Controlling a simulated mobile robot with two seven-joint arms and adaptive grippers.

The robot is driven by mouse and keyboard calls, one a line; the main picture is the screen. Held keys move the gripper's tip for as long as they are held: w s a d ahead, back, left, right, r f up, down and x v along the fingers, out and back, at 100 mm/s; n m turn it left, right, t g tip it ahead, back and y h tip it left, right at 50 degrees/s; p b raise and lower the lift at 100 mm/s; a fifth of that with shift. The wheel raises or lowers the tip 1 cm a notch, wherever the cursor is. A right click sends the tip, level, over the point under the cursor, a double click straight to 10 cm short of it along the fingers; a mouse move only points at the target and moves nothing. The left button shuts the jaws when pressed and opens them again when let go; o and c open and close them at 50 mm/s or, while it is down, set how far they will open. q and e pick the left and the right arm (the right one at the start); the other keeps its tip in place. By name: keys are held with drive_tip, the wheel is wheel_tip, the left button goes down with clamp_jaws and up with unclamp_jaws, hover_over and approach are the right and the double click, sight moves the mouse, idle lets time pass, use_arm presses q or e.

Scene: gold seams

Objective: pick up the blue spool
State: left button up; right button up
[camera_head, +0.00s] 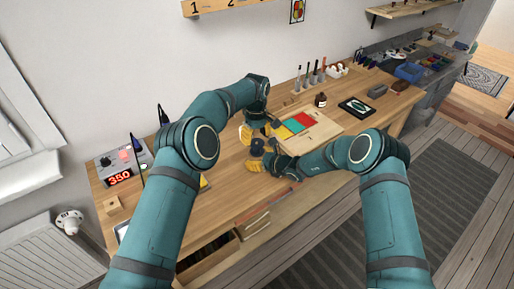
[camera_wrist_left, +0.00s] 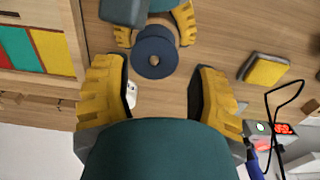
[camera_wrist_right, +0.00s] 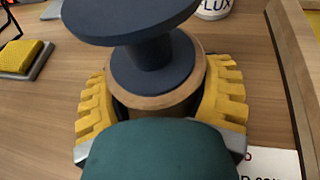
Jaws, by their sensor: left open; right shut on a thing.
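The blue spool (camera_head: 257,145) is dark blue, with a wide flange, a narrower core and a tan round part at its lower end. My right gripper (camera_head: 258,155) is shut on it; in the right wrist view the yellow fingers (camera_wrist_right: 160,105) press around the tan part below the spool (camera_wrist_right: 150,55). My left gripper (camera_head: 252,131) is open and empty just behind the spool. In the left wrist view the spool (camera_wrist_left: 155,52) shows its round flange and centre hole, beyond my open left fingers (camera_wrist_left: 158,88). Whether it touches the bench is unclear.
A wooden board with red, green and yellow panels (camera_head: 325,134) lies close to the right. A yellow sponge-like block (camera_wrist_left: 266,70) and a device with a red display (camera_head: 119,178) are on the left. A white cup (camera_wrist_right: 214,8) stands near the spool.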

sight(257, 142)
use_arm(q)
drive_tip(key=shift+w+d+f, duration=0.1)
drive_tip(key=shift+w+f, duration=0.05)
drive_tip(key=shift+f, duration=1.3)
drive_tip(key=shift+w+d+f, duration=0.1)
drive_tip(key=shift+f, duration=1.35)
drive_tip(key=shift+c, duration=0.4)
drive_tip(key=c, duration=0.8)
